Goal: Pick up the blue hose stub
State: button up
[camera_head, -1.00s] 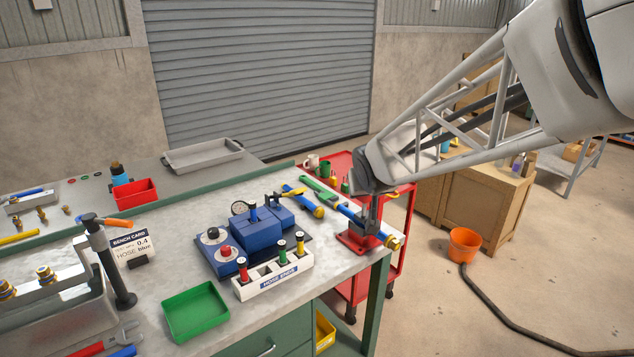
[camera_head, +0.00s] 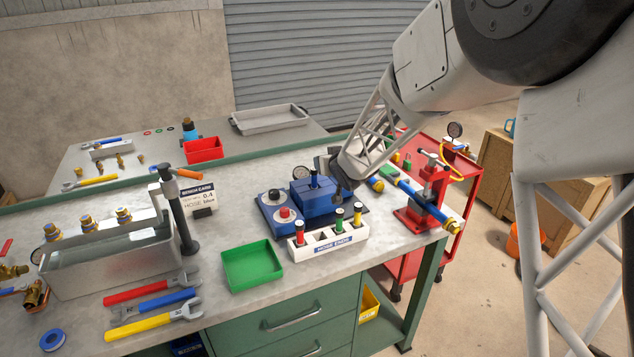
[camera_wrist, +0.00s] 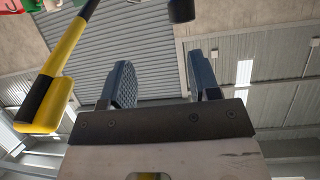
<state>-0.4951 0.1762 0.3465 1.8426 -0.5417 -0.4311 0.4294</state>
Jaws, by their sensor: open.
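My gripper (camera_head: 341,188) is close to the right of the stub in the head view, partly in front of the fixture's right side. Contact with the stub cannot be told. In the wrist view my gripper (camera_wrist: 165,85) has its two fingers apart with nothing between them. A dark round end (camera_wrist: 181,10) at that view's top edge cannot be identified for sure.
The white hose-ends rack (camera_head: 327,246) holds red, green and yellow stubs in front of the fixture. A green tray (camera_head: 252,264) lies to its left. A red vise (camera_head: 427,200) stands at the right bench edge. A yellow-and-black tool (camera_wrist: 60,70) shows in the wrist view.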

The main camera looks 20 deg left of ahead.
aim_at(312, 171)
jog(key=shift+n+g+y, duration=0.3)
jog(key=shift+n+y, duration=0.1)
jog(key=shift+n, duration=0.2)
jog(key=a+f, duration=0.1)
jog(key=f, duration=0.1)
jog(key=s+a+f, duration=0.1)
jog(key=f, duration=0.1)
jog(key=shift+a+f, duration=0.1)
jog(key=shift+a, duration=0.25)
jog(key=shift+w+a, duration=0.1)
jog(key=shift+w, duration=0.05)
jog(key=shift+x, duration=2.4)
grip_shut()
